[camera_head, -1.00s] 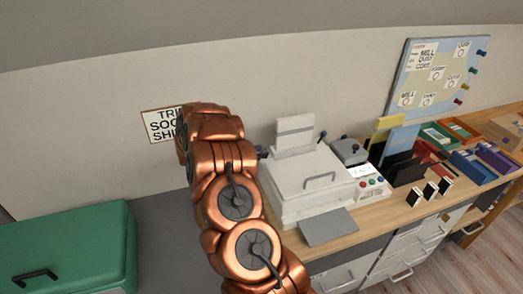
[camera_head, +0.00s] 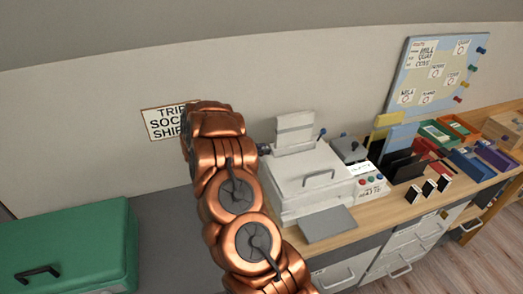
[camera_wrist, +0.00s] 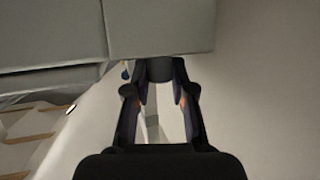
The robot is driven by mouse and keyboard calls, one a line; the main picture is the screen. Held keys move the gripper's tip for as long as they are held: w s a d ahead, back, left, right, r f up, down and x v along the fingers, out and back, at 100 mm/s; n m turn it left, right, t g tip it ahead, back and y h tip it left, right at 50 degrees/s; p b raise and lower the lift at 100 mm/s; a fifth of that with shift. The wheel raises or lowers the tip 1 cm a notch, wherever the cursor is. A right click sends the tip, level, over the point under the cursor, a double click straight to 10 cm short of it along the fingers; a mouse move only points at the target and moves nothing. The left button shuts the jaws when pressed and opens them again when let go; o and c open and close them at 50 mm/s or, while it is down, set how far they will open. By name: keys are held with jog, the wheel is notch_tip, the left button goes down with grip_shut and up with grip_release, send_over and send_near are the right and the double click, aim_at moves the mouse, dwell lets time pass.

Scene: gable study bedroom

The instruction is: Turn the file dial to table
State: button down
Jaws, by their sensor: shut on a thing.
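My gripper (camera_wrist: 160,82) shows in the wrist view with its two dark fingers on either side of a dark round knob (camera_wrist: 160,68), shut on it. The knob sits against a grey body that fills the top of that view. I take the knob to be the file dial; no marking or pointer on it can be read. In the head view my copper arm hides the gripper and the knob, left of the white machine (camera_head: 312,172) on the desk.
A green case (camera_head: 80,235) lies at the lower left. A sign (camera_head: 160,122) hangs on the wall behind my arm. Several small dark blocks, folders and trays crowd the desk (camera_head: 385,213) to the right. A pinned map board (camera_head: 433,72) stands behind them.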

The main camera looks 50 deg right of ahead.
jog(key=shift+w+a+r+m+g+p, duration=0.1)
jog(key=shift+w+m+g+p, duration=0.2)
jog(key=shift+m+p, duration=0.15)
jog(key=shift+g, duration=0.3)
jog(key=shift+m+g, duration=0.3)
jog(key=shift+m, duration=0.15)
jog(key=shift+m+g+y, duration=0.3)
jog(key=shift+w+g, duration=0.1)
jog(key=shift+g, duration=0.2)
jog(key=c, duration=1.2)
grip_release()
jog(key=shift+c, duration=0.2)
jog(key=v, duration=1.1)
jog(key=shift+w+a+r, duration=0.15)
jog(key=shift+a+r, duration=0.1)
